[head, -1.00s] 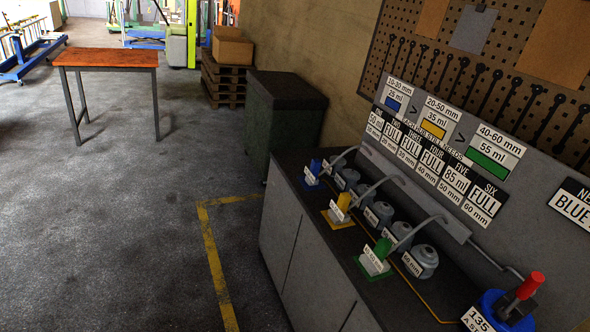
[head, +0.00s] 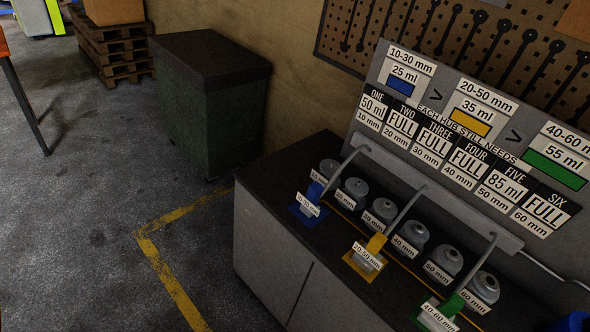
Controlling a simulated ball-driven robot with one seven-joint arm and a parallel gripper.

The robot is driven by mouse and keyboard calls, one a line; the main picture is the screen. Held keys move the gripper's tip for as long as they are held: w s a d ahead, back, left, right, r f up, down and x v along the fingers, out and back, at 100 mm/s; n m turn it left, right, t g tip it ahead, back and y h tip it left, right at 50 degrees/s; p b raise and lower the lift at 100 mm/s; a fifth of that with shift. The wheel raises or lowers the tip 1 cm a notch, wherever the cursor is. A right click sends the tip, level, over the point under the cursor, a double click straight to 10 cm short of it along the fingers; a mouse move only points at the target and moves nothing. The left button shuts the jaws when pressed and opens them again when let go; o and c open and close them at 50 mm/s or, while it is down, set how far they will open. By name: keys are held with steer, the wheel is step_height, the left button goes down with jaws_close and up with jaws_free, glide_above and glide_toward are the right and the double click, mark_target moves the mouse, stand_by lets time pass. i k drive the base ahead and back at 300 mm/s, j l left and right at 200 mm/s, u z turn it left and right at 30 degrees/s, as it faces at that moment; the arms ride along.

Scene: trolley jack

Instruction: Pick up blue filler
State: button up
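The blue filler (head: 313,194) stands on a blue square pad at the left end of the dark bench top. Its white label reads 10-30 mm, and a grey curved pipe rises from behind it. The yellow filler (head: 373,246), labelled 20-50 mm, and the green filler (head: 447,309), labelled 40-60 mm, stand further right along the front of the bench. A row of grey hubs (head: 380,211) with mm labels sits behind them. My gripper is not in view.
The bench (head: 262,241) carries an upright board of volume signs (head: 412,120). A dark green cabinet (head: 205,100) stands left of it. Pallets (head: 110,40) are at the back left. The floor around the yellow line (head: 165,265) is clear.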

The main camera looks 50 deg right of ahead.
mark_target(310, 206)
steer(key=i+j+z, duration=0.15)
steer(key=i, duration=1.05)
steer(key=i+z, duration=0.55)
steer(key=z, duration=0.15)
steer(key=i+z, duration=0.3)
steer(key=i+l+z, duration=0.1)
steer(key=z, duration=0.35)
steer(key=i+z, duration=0.45)
steer(key=i+j+z, duration=0.1)
steer(key=z, duration=0.35)
